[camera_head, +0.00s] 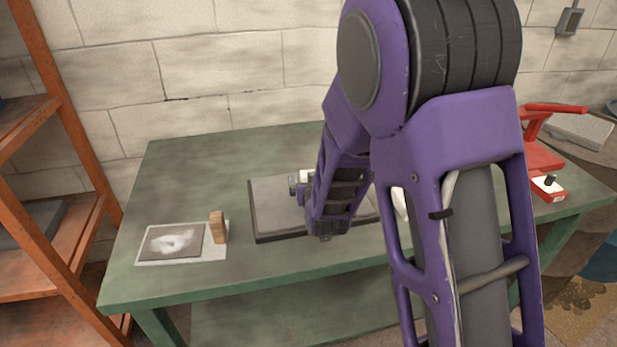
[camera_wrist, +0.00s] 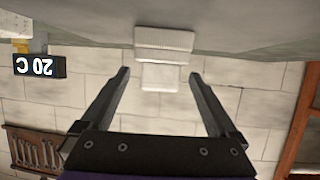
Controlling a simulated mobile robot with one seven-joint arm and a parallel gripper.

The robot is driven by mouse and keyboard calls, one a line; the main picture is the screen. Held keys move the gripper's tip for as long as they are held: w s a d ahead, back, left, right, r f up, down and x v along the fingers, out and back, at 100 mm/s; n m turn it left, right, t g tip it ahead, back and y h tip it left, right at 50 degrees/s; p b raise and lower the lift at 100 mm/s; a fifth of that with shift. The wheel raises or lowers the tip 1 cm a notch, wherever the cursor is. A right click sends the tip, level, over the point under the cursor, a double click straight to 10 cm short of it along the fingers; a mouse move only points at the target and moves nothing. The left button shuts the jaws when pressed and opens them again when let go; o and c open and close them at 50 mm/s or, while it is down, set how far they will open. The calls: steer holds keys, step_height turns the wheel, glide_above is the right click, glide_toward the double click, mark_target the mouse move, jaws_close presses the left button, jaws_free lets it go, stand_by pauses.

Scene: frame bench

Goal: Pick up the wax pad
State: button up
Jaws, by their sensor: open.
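My gripper (camera_wrist: 160,73) is open in the wrist view, its two dark fingers spread apart with nothing held between them. A pale, ribbed block with a narrower pale part (camera_wrist: 164,42) shows ahead, centred between the fingers; it may be the wax pad, but I cannot be sure. The wrist picture is upside down, with the grey surface along its top. In the head view my arm hangs over a dark grey board (camera_head: 275,205) and hides the fingers. A small pale piece (camera_head: 306,176) shows beside my wrist there.
The green bench (camera_head: 190,178) has clear room at the back left. A sheet with a dark square and white smear (camera_head: 172,243) lies at left beside a wooden block (camera_head: 218,227). A red device (camera_head: 541,155) stands at right. An orange rack (camera_head: 60,120) borders the left.

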steer(key=shift+w+f, duration=0.15)
steer(key=shift+w, duration=0.15)
steer(key=shift+s, duration=0.1)
steer(key=shift+c, duration=0.3)
steer(key=c, duration=1.4)
